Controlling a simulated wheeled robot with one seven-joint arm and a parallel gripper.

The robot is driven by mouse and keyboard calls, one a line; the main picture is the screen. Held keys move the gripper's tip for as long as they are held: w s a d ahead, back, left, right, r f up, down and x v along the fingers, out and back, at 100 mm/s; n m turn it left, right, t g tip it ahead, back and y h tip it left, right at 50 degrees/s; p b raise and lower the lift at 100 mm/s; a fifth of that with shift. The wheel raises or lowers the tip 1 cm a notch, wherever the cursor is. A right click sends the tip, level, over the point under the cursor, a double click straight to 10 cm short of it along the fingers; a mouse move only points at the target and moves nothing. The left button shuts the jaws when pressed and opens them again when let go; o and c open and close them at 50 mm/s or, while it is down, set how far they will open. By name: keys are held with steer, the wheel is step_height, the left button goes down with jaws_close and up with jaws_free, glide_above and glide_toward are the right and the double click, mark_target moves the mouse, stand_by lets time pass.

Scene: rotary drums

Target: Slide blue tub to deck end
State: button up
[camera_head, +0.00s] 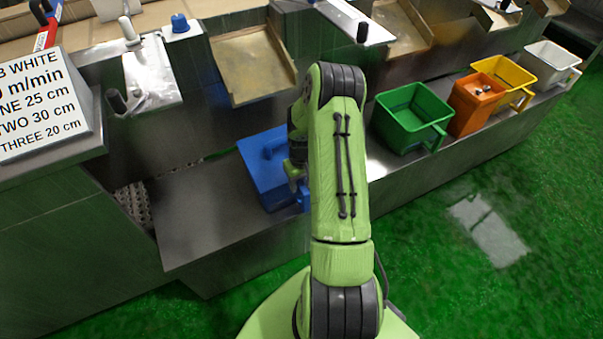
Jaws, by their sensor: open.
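The blue tub (262,173) sits on the grey metal deck (200,225), left of my green arm. Its right side is hidden behind the arm. The deck's left end lies a clear stretch to the left of the tub. My gripper (298,182) is at the tub's right side, mostly hidden by my own arm. Its jaws are open. I cannot tell whether it touches the tub.
A green tub (403,120), an orange box (476,104), a yellow tub (505,78) and a white tub (548,63) stand to the right. A sign (38,100) stands at the left. A perforated grate (133,203) lies beyond the deck's left end.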

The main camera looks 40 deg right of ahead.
step_height(320, 180, down, 5)
steer(key=shift+f+b, duration=0.1)
steer(key=shift+b, duration=0.5)
jaws_close()
stand_by(1.0)
